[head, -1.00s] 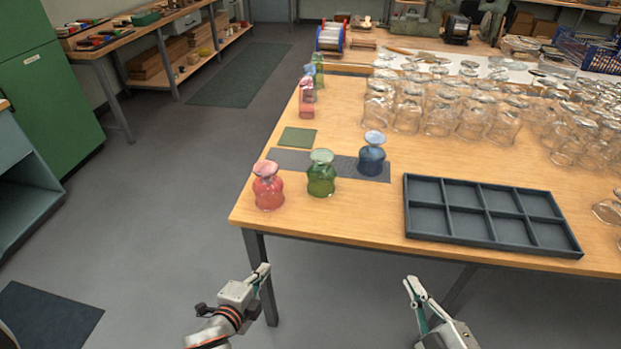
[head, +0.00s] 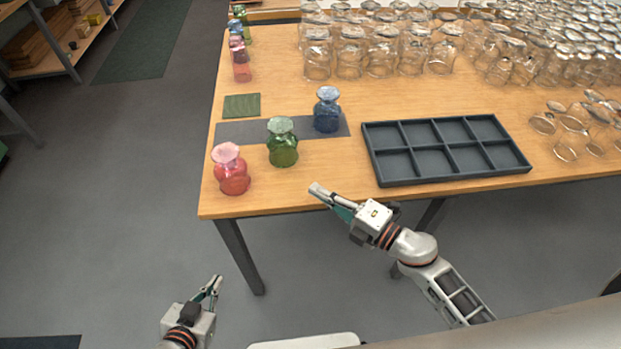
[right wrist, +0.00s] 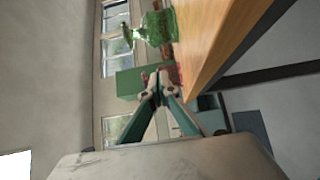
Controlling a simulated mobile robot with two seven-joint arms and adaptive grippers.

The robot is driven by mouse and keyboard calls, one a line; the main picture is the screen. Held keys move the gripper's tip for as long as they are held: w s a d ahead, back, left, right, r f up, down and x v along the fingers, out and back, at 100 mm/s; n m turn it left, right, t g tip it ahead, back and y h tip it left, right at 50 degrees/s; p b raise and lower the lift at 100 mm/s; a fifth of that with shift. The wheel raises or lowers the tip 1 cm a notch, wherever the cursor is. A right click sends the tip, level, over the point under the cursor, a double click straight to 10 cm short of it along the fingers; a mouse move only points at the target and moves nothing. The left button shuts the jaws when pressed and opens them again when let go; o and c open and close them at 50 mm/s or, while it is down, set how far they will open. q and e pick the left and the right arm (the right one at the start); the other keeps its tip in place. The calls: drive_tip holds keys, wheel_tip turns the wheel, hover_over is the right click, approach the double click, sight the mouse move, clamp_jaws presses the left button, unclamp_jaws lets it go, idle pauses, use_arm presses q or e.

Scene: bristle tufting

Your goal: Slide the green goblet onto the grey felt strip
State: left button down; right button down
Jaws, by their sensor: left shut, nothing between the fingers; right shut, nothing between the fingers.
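The green goblet (head: 283,150) stands upright on the table, just in front of the grey felt strip (head: 237,132). The blue goblet (head: 327,112) stands on the strip's right part. The pink goblet (head: 232,174) stands to the left of the green one, nearer the front edge. My right gripper (head: 316,191) is shut and empty at the table's front edge, to the right of and nearer than the green goblet. The goblet also shows in the right wrist view (right wrist: 158,27), beyond the shut fingertips (right wrist: 155,80). My left gripper (head: 216,284) is shut and empty, low in front of the table.
A dark compartment tray (head: 374,171) lies to the right. Many clear glasses (head: 380,55) fill the back and right of the table. A green square mat (head: 242,105) lies behind the strip. Small coloured glasses (head: 241,65) stand at the back left.

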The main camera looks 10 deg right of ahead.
sight(297, 146)
drive_tip(key=x, duration=0.8)
drive_tip(key=shift+w+a, duration=0.15)
drive_tip(key=shift+w, duration=2)
drive_tip(key=w+b, duration=0.2)
drive_tip(key=w, duration=0.6)
drive_tip(key=shift+s, duration=0.1)
